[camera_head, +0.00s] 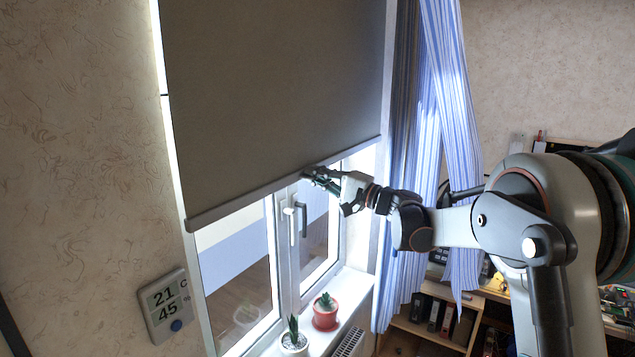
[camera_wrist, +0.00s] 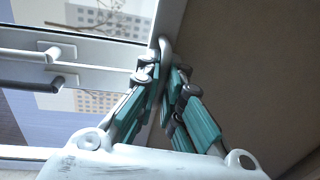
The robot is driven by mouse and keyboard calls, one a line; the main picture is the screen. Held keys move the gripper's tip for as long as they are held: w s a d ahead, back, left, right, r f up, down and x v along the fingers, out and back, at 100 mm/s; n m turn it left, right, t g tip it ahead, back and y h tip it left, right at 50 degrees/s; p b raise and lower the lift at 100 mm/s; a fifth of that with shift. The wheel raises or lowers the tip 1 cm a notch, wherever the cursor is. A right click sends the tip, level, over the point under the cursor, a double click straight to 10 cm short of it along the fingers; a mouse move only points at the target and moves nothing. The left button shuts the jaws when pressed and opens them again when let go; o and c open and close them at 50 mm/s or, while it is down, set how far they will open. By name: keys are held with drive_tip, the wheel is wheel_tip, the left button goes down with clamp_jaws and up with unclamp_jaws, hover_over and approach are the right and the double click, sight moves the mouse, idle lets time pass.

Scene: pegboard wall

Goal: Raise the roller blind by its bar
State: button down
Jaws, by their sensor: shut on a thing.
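The roller blind (camera_head: 275,85) is a grey-brown sheet covering the upper part of the window. Its pale bar (camera_head: 240,204) runs along the bottom edge, slanting up to the right in the head view. My gripper (camera_head: 312,174) is at the bar, right of its middle. In the wrist view my gripper (camera_wrist: 166,82) has its green-padded fingers closed on both sides of the bar (camera_wrist: 166,48), with the blind's cloth (camera_wrist: 245,60) to the right. The fingers hide the part of the bar between them.
Below the bar the window shows two handles (camera_head: 302,212). Potted plants, one in a red pot (camera_head: 325,312) and one in a white pot (camera_head: 293,343), stand on the sill. A striped curtain (camera_head: 405,150) hangs right of the window, near my arm. A thermometer display (camera_head: 165,305) is on the left wall.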

sight(304, 95)
wheel_tip(304, 95, up, 20)
drive_tip(key=p, duration=0.5)
drive_tip(key=shift+r, duration=0.2)
drive_tip(key=c, duration=1.7)
unclamp_jaws()
drive_tip(key=v, duration=1.2)
